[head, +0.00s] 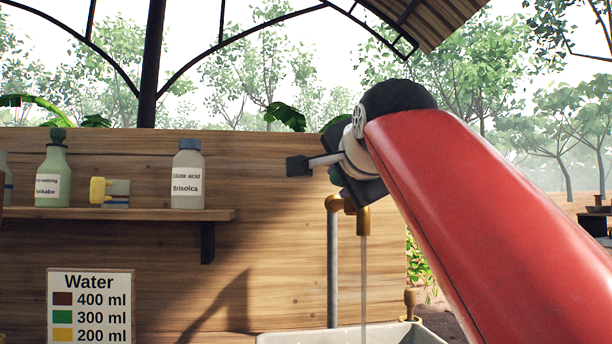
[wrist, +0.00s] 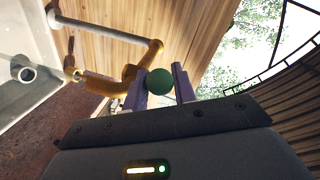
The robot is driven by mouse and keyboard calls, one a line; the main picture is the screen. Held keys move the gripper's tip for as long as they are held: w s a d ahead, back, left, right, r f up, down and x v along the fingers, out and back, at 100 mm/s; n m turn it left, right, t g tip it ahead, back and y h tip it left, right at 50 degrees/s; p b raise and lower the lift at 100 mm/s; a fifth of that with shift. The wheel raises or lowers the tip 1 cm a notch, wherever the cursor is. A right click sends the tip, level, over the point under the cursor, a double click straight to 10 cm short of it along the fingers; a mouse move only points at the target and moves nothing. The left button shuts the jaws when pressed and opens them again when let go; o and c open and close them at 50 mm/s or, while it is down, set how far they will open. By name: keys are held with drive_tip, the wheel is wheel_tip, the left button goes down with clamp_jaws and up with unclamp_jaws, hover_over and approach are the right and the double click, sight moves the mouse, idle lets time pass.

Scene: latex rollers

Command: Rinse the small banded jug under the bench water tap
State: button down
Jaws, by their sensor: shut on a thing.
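My gripper (wrist: 160,85) is shut on a green ball-shaped knob (wrist: 159,82) at the brass tap (wrist: 128,78). In the head view my gripper (head: 338,170) is above the tap (head: 362,222), mostly hidden by my own wrist. A thin water stream (head: 364,285) falls from the spout into the pale basin (head: 290,338). In the wrist view the basin holds a round, dark-centred shape (wrist: 24,70); I cannot tell whether it is a vessel or the drain. I cannot clearly make out the small banded jug in either view.
A wooden shelf (head: 130,215) on the left holds a green bottle (head: 54,170), a grey bottle (head: 187,175) and a small yellow-and-grey item (head: 112,192). A water colour chart (head: 90,300) hangs below. A grey pipe (head: 332,265) stands beside the tap.

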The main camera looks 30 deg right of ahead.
idle(0.4)
drive_tip(key=c, duration=1.1)
unclamp_jaws()
drive_tip(key=v, duration=0.7)
drive_tip(key=shift+s+a, duration=0.15)
drive_tip(key=shift+s, duration=0.2)
